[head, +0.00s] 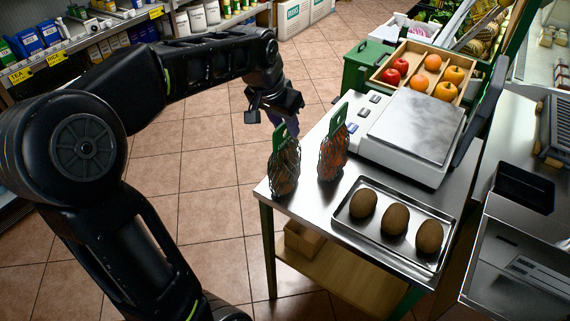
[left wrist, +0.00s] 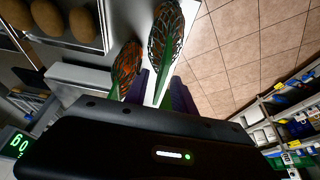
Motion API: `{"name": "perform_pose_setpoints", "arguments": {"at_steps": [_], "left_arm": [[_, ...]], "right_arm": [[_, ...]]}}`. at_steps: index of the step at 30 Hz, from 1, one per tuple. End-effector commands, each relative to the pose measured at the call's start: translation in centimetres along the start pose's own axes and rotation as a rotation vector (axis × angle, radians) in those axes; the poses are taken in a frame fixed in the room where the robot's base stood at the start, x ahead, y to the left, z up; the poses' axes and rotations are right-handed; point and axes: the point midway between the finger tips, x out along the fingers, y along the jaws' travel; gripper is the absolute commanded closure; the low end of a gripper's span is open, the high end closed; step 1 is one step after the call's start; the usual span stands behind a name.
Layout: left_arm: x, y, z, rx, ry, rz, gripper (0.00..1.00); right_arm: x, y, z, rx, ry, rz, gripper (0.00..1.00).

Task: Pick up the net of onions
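The net of onions (head: 285,168) stands upright at the near left corner of the steel table, brownish in dark mesh with a green tag on top. It also shows in the left wrist view (left wrist: 166,38), its tag reaching down between the fingers. My left gripper (head: 275,122) is just behind and above the tag. In the left wrist view its two purple fingers (left wrist: 159,90) are apart, one on each side of the tag; I cannot tell whether they touch it. My right gripper is not in view.
A second net (head: 333,152), reddish-orange with a green tag, stands close to the right. A metal tray (head: 378,238) holds three brown oval items. Behind are a scale (head: 412,130) and a wooden fruit crate (head: 388,57). The tiled floor to the left is clear.

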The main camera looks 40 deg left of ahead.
Motion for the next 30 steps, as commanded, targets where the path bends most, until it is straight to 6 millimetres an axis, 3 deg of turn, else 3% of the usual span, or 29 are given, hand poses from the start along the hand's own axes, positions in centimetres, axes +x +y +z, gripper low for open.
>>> {"name": "perform_pose_setpoints", "arguments": {"at_steps": [3, 7, 24, 30], "left_arm": [[1.7, 0.0, 0.0, 0.0, -0.004, 0.001, 0.69], [2.6, 0.0, 0.0, -0.001, -0.001, 0.001, 0.69], [2.6, 0.0, 0.0, 0.0, 0.0, 0.001, 0.69], [2.6, 0.0, 0.0, 0.0, 0.0, 0.001, 0.85]], "right_arm": [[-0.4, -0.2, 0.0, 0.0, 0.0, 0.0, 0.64], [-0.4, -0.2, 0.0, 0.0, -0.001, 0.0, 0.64], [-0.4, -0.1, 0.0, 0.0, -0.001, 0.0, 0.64], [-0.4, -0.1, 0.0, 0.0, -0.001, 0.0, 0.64]]}}
